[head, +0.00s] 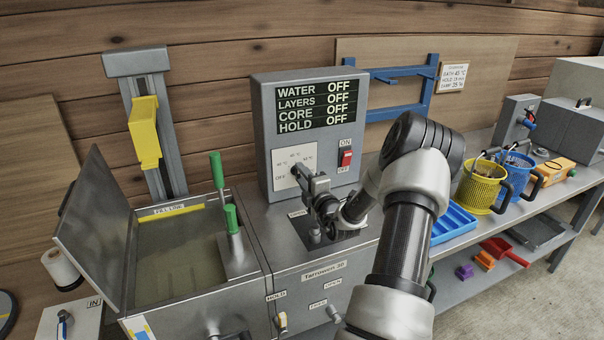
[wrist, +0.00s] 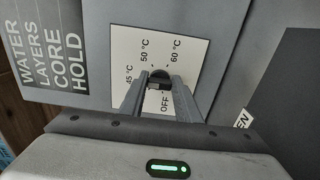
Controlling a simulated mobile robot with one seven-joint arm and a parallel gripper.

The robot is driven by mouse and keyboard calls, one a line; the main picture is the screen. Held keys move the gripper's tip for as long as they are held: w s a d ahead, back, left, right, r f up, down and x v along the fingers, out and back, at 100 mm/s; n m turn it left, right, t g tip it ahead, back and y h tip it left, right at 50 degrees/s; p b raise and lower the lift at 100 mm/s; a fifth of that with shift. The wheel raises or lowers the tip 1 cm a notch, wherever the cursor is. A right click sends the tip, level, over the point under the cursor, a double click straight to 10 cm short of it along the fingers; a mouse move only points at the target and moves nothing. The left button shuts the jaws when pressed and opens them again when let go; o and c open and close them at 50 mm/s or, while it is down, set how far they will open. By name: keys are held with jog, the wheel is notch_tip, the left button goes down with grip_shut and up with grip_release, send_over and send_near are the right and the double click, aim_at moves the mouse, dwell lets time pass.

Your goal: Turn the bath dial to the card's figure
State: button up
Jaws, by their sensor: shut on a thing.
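The bath dial (wrist: 158,76) is a small dark knob on a white plate (wrist: 190,62) marked OFF, 45 °C, 50 °C and 60 °C. My gripper (wrist: 160,84) is shut on it, one finger on each side. I cannot tell which mark its pointer faces. In the head view my gripper (head: 297,172) reaches the white plate (head: 283,180) on the grey control box (head: 262,130) and hides most of the dial. The card (head: 453,77) on the back wall reads BATH 45 °C, with smaller lines below. The display (head: 316,106) reads OFF for WATER, LAYERS, CORE and HOLD.
A red ON/OFF switch (head: 346,158) is right of the dial. An open steel bath (head: 190,285) with green handles (head: 217,170) stands left. A blue tray (head: 452,222), yellow basket (head: 480,188) and blue basket (head: 512,172) stand on the bench to the right.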

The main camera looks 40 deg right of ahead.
dwell(0.4)
jog(key=o, duration=1)
jog(key=shift+o, duration=0.2)
